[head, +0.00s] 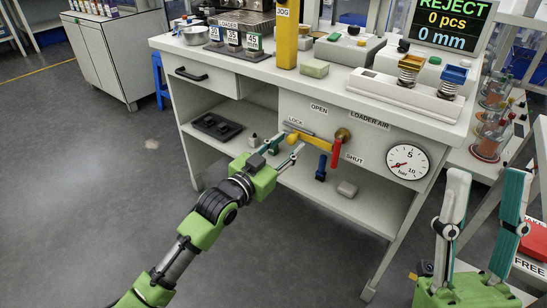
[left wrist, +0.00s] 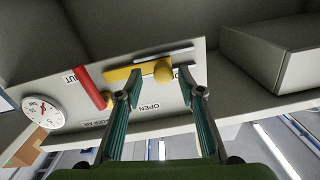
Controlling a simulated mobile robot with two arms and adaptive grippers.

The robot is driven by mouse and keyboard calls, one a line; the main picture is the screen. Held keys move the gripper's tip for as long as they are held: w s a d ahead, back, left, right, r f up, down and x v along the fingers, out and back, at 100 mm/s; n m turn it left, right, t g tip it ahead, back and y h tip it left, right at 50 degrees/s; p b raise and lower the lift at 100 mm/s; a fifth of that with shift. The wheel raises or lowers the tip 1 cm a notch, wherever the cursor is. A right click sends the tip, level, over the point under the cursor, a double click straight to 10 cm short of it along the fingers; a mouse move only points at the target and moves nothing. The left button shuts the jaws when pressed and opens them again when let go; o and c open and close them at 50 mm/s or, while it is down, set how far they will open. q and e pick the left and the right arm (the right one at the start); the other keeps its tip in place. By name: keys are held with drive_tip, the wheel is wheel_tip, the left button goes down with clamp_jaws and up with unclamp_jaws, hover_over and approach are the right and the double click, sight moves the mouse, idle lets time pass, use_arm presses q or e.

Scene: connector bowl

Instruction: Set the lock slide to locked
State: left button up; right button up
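The red valve handle (head: 336,153) hangs by the bar's other end, toward SHUT. My left gripper (head: 290,143) is at the knob end. In the left wrist view its fingers (left wrist: 162,80) are apart with the knob between the tips; contact cannot be told. My right gripper (head: 487,175) is open and empty at lower right.
A pressure gauge (head: 408,162) is right of the valve. An open shelf below holds a black tray (head: 217,126), a blue part (head: 321,168) and a grey block (head: 347,188). The bench top (head: 275,74) above carries several fixtures. The floor in front is clear.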

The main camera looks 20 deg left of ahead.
use_arm(q)
drive_tip(key=v, duration=1)
drive_tip(key=shift+s, duration=0.2)
